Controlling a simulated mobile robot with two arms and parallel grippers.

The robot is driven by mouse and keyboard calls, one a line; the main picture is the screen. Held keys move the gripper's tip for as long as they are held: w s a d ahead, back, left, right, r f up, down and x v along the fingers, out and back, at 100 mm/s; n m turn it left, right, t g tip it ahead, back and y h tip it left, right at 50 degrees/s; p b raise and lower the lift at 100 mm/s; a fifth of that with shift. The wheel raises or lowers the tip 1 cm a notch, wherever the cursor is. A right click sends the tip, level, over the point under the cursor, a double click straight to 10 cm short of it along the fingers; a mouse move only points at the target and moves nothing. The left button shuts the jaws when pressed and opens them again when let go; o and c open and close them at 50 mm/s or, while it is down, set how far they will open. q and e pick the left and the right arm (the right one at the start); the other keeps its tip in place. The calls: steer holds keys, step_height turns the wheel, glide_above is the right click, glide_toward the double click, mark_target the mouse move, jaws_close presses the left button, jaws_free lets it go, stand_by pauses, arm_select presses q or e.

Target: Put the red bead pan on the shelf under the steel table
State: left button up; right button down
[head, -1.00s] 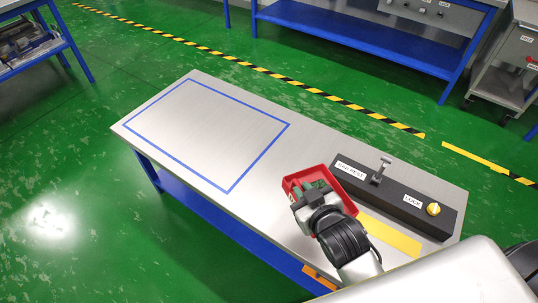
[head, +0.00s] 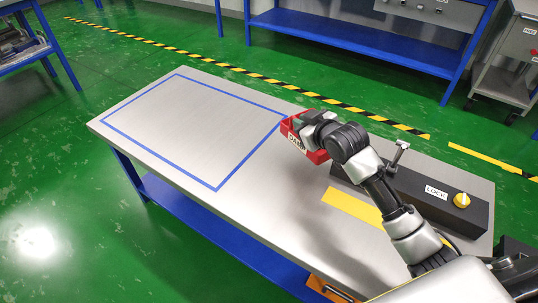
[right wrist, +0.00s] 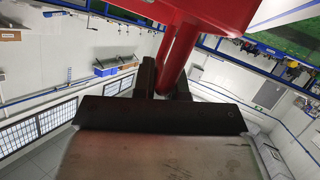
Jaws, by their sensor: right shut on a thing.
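The red bead pan (head: 312,154) is in the air above the steel table (head: 195,115), with a dark shadow on the tabletop below. My right gripper (head: 310,124) is shut on it. In the right wrist view the fingers (right wrist: 165,84) close on the red pan's handle (right wrist: 180,52). The pan shows a white label on its side; its inside is mostly hidden. My left gripper is not in view.
A black block (head: 460,212) with a yellow knob and a small upright post stands at the table's right end. A yellow strip (head: 350,207) lies before it. An orange item (head: 325,288) is below the front edge. The blue-outlined tabletop area is empty.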

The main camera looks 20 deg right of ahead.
steer(key=w+a+f+b, duration=0.1)
steer(key=w+a+f, duration=0.1)
steer(key=f, duration=0.1)
steer(key=w+a+f+b, duration=0.2)
steer(key=w+a+f, duration=0.1)
steer(key=f, duration=0.1)
steer(key=w+a+f+b, duration=0.1)
steer(key=w+a+f, duration=0.2)
steer(key=shift+a+f+b, duration=0.15)
steer(key=shift+a+b, duration=0.05)
steer(key=shift+b, duration=0.1)
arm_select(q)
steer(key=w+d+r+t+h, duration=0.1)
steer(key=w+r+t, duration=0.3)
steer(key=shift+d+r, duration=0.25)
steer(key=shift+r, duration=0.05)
arm_select(e)
steer(key=shift+f, duration=0.2)
steer(key=c, duration=1.5)
jaws_free()
steer(key=shift+f, duration=0.15)
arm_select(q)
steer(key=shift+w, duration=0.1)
arm_select(e)
steer(key=o, duration=0.3)
steer(key=shift+o, duration=0.2)
